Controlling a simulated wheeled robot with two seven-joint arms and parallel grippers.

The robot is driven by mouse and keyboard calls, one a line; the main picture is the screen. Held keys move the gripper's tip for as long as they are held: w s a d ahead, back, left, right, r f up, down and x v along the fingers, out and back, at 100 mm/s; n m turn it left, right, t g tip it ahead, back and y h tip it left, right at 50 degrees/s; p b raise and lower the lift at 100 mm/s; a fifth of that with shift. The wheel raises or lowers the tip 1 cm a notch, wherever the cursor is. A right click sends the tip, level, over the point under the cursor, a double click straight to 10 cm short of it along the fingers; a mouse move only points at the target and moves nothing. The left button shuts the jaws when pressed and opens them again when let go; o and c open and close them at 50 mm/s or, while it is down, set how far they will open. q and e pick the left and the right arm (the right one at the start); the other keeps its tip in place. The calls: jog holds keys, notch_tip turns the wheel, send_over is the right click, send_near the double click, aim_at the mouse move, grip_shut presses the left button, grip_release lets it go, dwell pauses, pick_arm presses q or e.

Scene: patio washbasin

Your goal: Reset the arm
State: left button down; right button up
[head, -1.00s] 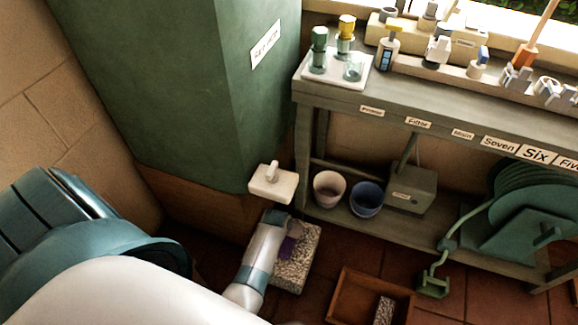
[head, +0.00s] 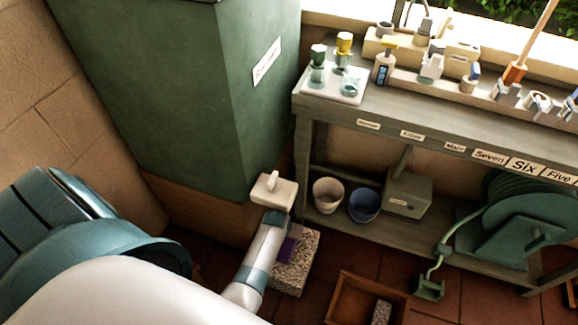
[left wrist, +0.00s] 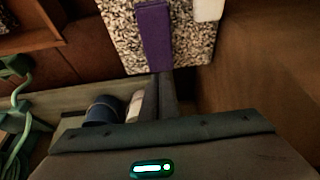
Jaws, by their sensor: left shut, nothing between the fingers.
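My left arm comes in from the lower left in the head view. The fingers also show in the left wrist view (left wrist: 167,85), shut and empty above the dark palm. A speckled block (head: 297,265) with a purple strip (head: 288,248) stands on the floor beside the forearm, which hides part of it. The same speckled block (left wrist: 190,45) shows beyond the fingers in the left wrist view. My right gripper is out of view.
A grey shelf table (head: 330,115) stands right of the cabinet.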

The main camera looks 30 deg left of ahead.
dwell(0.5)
